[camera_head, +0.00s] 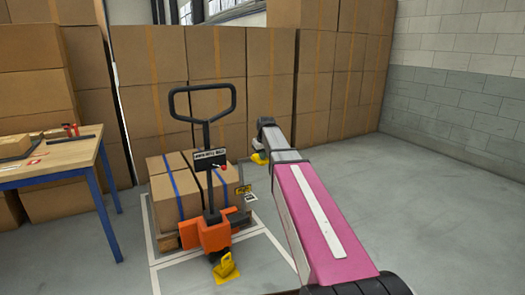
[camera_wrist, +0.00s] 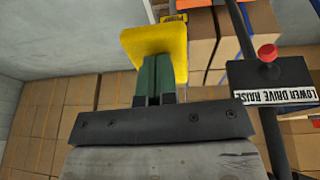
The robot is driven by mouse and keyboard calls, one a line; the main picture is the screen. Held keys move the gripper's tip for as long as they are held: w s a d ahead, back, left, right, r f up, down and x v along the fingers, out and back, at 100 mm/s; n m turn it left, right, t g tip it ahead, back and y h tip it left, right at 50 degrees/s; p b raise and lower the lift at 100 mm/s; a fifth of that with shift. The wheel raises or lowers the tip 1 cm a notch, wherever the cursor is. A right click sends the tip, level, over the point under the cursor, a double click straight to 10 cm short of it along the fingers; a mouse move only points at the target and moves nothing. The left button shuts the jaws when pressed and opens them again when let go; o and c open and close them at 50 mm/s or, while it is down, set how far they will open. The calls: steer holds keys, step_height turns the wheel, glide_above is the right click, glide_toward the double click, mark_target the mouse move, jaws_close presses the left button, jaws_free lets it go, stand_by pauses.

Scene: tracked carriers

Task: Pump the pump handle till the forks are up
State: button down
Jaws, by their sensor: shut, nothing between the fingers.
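An orange pallet truck (camera_head: 205,235) stands in the head view, with a black looped tiller (camera_head: 203,103) rising upright from it. A lever with a yellow pad (camera_head: 260,158) sticks out to the right of the tiller. The yellow pad (camera_wrist: 157,47) is large in the wrist view, just beyond my gripper (camera_wrist: 153,82). My gripper's green fingers are shut and empty, pointing at the pad; I cannot tell whether they touch it. The forks are hidden under the load, so their height cannot be read.
Strapped boxes (camera_head: 175,195) sit behind the truck. A yellow pedal (camera_head: 225,268) is low at its front. A label plate (camera_wrist: 275,95) with a red knob is right of my fingers. A blue-legged table (camera_head: 60,165) stands left. Stacked cartons (camera_head: 180,70) line the back. Floor is clear at right.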

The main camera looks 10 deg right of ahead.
steer(key=s+d+f+t+y, duration=0.1)
steer(key=s+f+t, duration=0.2)
steer(key=f, duration=1.2)
steer(key=shift+s+d+f+t, duration=0.2)
steer(key=shift+s+f+t, duration=0.2)
steer(key=shift+s, duration=0.3)
steer(key=shift+w, duration=0.1)
steer(key=w+v, duration=0.1)
steer(key=v, duration=1.3)
steer(key=shift+s+a+r, duration=0.3)
steer(key=shift+r, duration=0.4)
